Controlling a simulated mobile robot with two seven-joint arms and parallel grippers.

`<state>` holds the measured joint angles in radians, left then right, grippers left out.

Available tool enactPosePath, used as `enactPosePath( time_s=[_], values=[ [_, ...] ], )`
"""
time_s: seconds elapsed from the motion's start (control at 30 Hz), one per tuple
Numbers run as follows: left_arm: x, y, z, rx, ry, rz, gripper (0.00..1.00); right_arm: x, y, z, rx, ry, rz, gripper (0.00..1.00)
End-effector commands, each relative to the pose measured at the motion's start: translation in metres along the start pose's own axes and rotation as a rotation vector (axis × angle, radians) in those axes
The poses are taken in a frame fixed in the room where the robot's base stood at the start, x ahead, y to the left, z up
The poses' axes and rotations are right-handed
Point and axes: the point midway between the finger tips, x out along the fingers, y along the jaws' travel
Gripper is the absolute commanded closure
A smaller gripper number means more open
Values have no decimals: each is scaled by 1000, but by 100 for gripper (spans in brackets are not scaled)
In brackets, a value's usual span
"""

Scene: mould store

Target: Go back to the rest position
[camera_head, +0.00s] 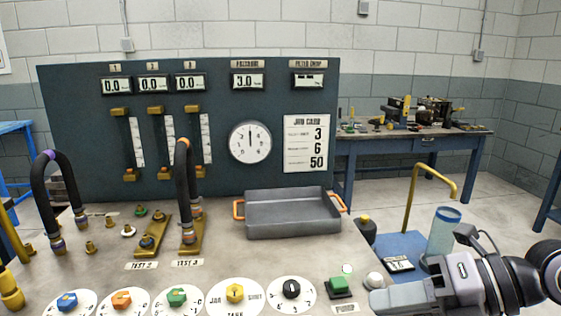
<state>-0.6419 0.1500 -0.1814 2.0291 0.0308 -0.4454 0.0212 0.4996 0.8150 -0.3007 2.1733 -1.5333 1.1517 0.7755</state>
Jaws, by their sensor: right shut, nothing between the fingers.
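My right gripper (374,301) comes in from the lower right, over the front right corner of the bench top. Its fingers point left and are shut, with nothing visible between them. The fingertips are close to a white round knob (374,280) and the green pump button (341,286) in this view; I cannot tell whether they touch anything. My left gripper is not in view.
The bench (300,258) carries a grey tray (293,234) with orange handles, black hoses (184,185) and a row of coloured dials (235,294). A gauge panel (220,110) stands behind. A clear cylinder (443,235) and bent brass pipe (412,190) stand right.

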Motion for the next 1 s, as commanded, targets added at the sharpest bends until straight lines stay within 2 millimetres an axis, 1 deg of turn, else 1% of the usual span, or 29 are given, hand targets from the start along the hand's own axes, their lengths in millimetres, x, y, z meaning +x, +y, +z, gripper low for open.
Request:
enactPosePath(
  time_s=[0.03,0.1,0.2,0.27,0.37,0.47,0.5,0.57,0.6,0.63,0.67,0.7,0.73,0.77,0.8,0.87,0.9,1.0],
  values=[
    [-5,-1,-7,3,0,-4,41,6,14,-6,61,19,115,100],
    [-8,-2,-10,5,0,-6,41,12,29,-10,151,21,277,100],
    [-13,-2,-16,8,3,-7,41,14,45,-6,319,-20,506,100],
    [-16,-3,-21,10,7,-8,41,11,48,1,438,-70,629,100],
    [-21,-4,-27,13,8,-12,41,5,37,15,661,-188,794,100],
    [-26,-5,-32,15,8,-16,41,1,7,26,914,-339,902,100],
    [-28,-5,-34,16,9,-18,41,0,-10,27,1021,-407,928,100],
    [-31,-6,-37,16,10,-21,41,0,-40,24,1189,-512,945,100],
    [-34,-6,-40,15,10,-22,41,2,-62,18,1303,-582,943,100],
    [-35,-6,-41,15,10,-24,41,3,-80,12,1389,-636,932,100],
    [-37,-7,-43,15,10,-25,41,5,-98,3,1478,-689,916,100],
    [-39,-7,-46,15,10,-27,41,8,-121,-12,1596,-758,886,100],
    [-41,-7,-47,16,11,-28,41,11,-137,-25,1683,-805,857,100],
    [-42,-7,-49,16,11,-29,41,14,-153,-40,1768,-850,822,100],
    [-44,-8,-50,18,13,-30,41,19,-171,-61,1872,-901,773,100],
    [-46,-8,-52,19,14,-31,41,24,-192,-91,2006,-961,698,100],
    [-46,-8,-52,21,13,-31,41,28,-203,-109,2080,-990,653,100],
    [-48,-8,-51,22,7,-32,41,34,-219,-147,2218,-1038,556,100]
  ],
)
